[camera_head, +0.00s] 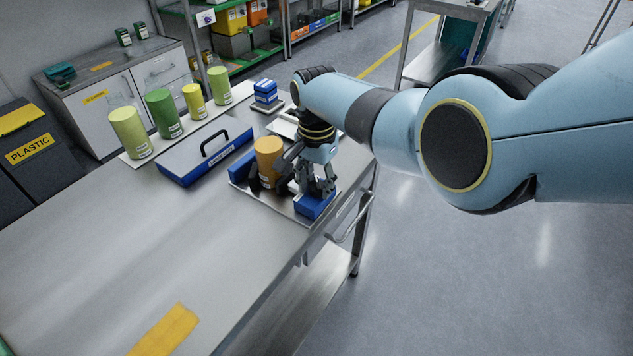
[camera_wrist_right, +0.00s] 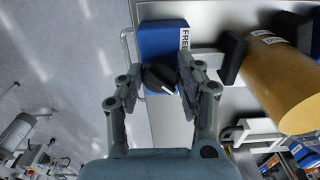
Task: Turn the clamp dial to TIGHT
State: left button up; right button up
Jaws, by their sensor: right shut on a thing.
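The clamp dial (camera_wrist_right: 163,77) is a black knob with a white pointer mark, on a blue block (camera_wrist_right: 160,38) with a white label reading "FREE" along one side. My right gripper (camera_wrist_right: 158,82) is shut on the dial, with a finger on either side of it. In the head view my right gripper (camera_head: 316,186) points down over the blue block (camera_head: 312,207) at the table's right edge, and hides the dial. No TIGHT marking can be read. An orange cylinder (camera_head: 268,158) stands beside the gripper, near dark clamp pads (camera_wrist_right: 231,57). My left gripper is not in view.
A blue case (camera_head: 207,158) with a black handle lies left of the fixture. Several green and yellow cylinders (camera_head: 160,110) stand behind it. A blue stack (camera_head: 265,93) stands at the back. The table's front left is clear apart from a yellow patch (camera_head: 165,330).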

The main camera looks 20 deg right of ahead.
aim_at(317, 186)
jog(key=shift+w, duration=0.1)
jog(key=o, duration=1.1)
jog(key=shift+o, duration=0.2)
notch_tip(317, 186, up, 12)
dwell(0.4)
